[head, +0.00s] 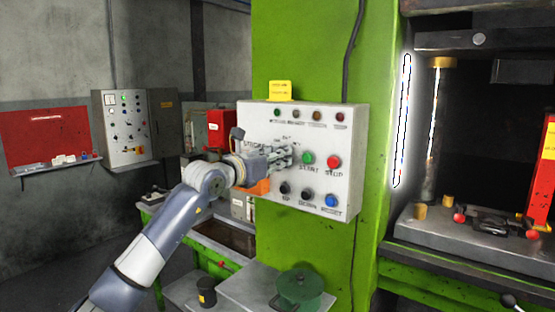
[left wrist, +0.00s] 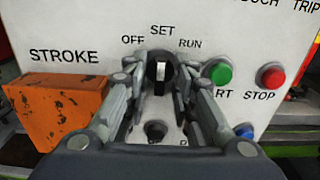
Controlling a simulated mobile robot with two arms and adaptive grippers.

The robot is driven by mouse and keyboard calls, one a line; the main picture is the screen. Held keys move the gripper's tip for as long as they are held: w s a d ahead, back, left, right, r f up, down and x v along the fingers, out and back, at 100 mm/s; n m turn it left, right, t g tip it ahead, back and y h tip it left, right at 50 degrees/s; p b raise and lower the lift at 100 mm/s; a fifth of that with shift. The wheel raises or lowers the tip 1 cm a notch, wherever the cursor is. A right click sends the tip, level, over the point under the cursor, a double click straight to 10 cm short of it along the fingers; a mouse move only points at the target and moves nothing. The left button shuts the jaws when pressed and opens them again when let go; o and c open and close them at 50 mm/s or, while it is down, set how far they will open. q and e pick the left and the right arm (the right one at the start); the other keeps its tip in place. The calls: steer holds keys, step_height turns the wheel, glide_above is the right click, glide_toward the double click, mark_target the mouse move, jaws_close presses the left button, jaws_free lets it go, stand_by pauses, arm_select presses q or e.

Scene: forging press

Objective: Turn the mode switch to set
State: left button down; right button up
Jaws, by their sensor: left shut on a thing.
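The mode switch (left wrist: 160,68) is a black rotary knob with a white mark on the pale control panel (head: 255,110). Labels OFF, SET and RUN arc over it in the left wrist view. Its white mark stands about upright, toward SET at the top. My left gripper (head: 287,157) reaches the panel from the left. Its fingers are shut on the knob, one on each side, and hide it in the head view. My right gripper is not in view.
The green START button (left wrist: 217,74) and red STOP button (left wrist: 270,76) sit just right of the fingers. An orange block (left wrist: 57,108) is at the left, below the STROKE label. A green lidded pot (head: 298,288) stands below the panel. The press (head: 470,245) is at right.

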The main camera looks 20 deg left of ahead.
arm_select(q)
steer(key=c, duration=1.7)
jaws_free()
steer(key=v, duration=1.2)
